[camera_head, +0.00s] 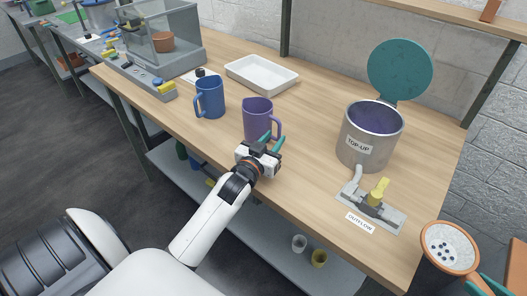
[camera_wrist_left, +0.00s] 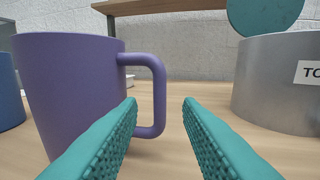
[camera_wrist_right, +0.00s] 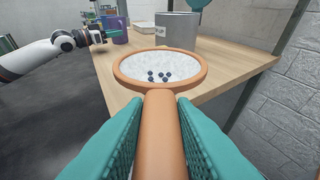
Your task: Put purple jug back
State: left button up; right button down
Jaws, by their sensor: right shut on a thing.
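The purple jug (camera_head: 257,117) stands upright on the wooden bench, its handle to the right. In the left wrist view the jug (camera_wrist_left: 70,90) fills the left side, and its handle (camera_wrist_left: 160,95) lies ahead in the gap between the fingertips. My left gripper (camera_head: 273,141) is open at the jug's handle side; I cannot tell whether a finger touches the handle. My right gripper (camera_wrist_right: 158,115) is shut on the orange handle of a round scoop (camera_wrist_right: 160,52). The scoop has a white inside with several dark spots or balls, and is held beside the bench's right end (camera_head: 450,232).
A blue jug (camera_head: 209,98) stands left of the purple one. A white tray (camera_head: 262,74) lies behind. A metal TOP-UP pot (camera_head: 370,137) with raised teal lid (camera_head: 400,70) and an outflow valve (camera_head: 376,196) stand to the right. Bench between purple jug and pot is clear.

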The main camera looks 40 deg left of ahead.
pick_arm(q)
jog(key=s, duration=0.6)
jog(key=shift+d+r, duration=0.1)
jog(key=shift+d, duration=0.25)
